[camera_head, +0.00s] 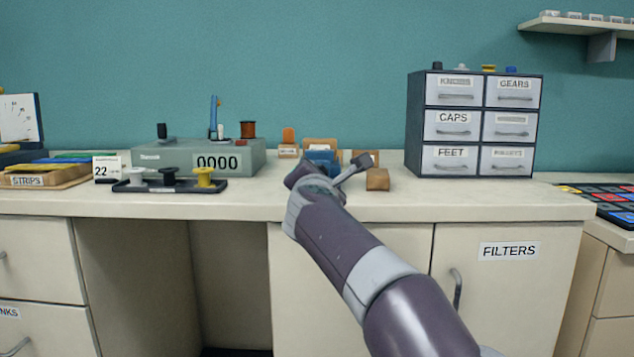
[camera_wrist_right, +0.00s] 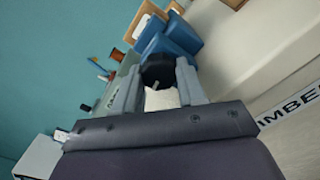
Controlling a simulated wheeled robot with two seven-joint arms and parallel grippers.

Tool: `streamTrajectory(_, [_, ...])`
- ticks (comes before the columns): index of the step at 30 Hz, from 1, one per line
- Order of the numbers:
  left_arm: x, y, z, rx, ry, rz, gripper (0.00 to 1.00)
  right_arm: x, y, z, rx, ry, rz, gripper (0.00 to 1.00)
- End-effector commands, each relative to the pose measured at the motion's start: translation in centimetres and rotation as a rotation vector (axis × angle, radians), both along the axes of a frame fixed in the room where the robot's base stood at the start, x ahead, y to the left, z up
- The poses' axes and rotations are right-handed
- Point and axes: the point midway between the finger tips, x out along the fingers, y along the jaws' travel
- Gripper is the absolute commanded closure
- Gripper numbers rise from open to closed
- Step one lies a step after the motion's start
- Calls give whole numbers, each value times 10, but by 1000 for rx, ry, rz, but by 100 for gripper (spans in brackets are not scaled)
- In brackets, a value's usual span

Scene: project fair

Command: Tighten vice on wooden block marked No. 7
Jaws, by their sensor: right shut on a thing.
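The blue vice (camera_head: 322,158) stands on the counter, mostly hidden behind my right gripper and wrist. In the right wrist view its blue body (camera_wrist_right: 170,38) is just beyond the fingers, with a pale piece beside or between its jaws; I cannot tell which. My right gripper (camera_wrist_right: 158,82) is shut on a black, round vice handle (camera_wrist_right: 157,68) at the vice's front. A wooden block (camera_head: 377,179) lies on the counter to the right of the vice. No "7" is readable on any block. My left gripper is not in view.
More wooden pieces (camera_head: 288,149) stand behind the vice. A grey-green box reading 0000 (camera_head: 217,161) and a dark spool tray (camera_head: 170,186) are to the left. A drawer cabinet (camera_head: 473,123) stands to the right. Bare counter (camera_head: 450,198) lies in front of the cabinet.

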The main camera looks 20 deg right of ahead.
Motion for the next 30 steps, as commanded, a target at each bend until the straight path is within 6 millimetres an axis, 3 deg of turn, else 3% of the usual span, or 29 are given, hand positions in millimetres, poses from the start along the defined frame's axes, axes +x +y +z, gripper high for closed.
streamTrajectory(16, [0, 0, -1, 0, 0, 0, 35, 0, 0, 0, 21, -4, 0, 90])
streamTrajectory(17, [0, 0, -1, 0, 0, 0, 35, 0, 0, 0, 21, -4, 0, 50])
streamTrajectory(18, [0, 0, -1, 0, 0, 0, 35, 0, 0, 0, 21, -4, 0, 37])
streamTrajectory(30, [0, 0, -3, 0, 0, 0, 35, -8, 2, 0, 21, -7, 1, 36])
